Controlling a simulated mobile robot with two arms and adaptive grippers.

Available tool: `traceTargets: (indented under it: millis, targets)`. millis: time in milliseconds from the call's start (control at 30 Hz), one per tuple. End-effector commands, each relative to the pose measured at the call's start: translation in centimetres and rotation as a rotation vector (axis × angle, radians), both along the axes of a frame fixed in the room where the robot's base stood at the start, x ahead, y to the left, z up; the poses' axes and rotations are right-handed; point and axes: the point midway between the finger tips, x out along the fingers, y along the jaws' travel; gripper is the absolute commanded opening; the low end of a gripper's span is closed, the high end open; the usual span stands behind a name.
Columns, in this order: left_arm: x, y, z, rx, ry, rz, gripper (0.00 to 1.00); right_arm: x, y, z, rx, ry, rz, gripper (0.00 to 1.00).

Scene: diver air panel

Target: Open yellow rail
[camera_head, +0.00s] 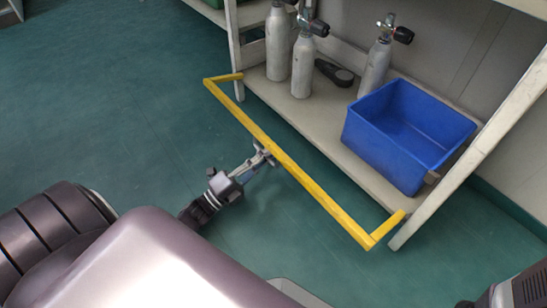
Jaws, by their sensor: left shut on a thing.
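The yellow rail (315,188) is a U-shaped bar in front of a low shelf. Its long bar runs from upper left to lower right, with a short arm at each end reaching back to the shelf's posts. The long bar stands out from the shelf edge, over the green floor. My left gripper (264,154) comes in from the lower left and is shut on the long bar near its middle. The fingertips are partly hidden at the bar. My right gripper does not show.
The pale shelf (330,124) holds several grey cylinders (303,66), a dark flat object (334,73) and an empty blue bin (408,130). A slanted shelf post (480,150) stands at the right. The green floor (110,100) at the left is clear.

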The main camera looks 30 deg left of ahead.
Motion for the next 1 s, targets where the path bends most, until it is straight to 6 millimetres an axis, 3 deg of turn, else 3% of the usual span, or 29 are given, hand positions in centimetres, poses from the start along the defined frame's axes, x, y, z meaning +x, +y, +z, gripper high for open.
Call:
traceTargets:
  millis: [533, 567, 700, 1000]
  targets:
    - [-0.35, 0.39, -0.29, -0.006, -0.019, -0.001, 0.0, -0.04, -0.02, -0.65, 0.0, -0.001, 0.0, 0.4]
    - [-0.35, 0.39, -0.3, -0.006, -0.019, -0.001, 0.08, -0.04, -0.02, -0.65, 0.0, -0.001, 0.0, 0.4]
    - [-0.31, 0.39, -0.27, -0.007, -0.019, -0.001, 0.24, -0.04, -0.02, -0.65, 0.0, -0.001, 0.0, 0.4]
    - [-0.21, 0.39, -0.14, -0.007, -0.021, -0.001, 0.26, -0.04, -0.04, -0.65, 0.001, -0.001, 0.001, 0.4]
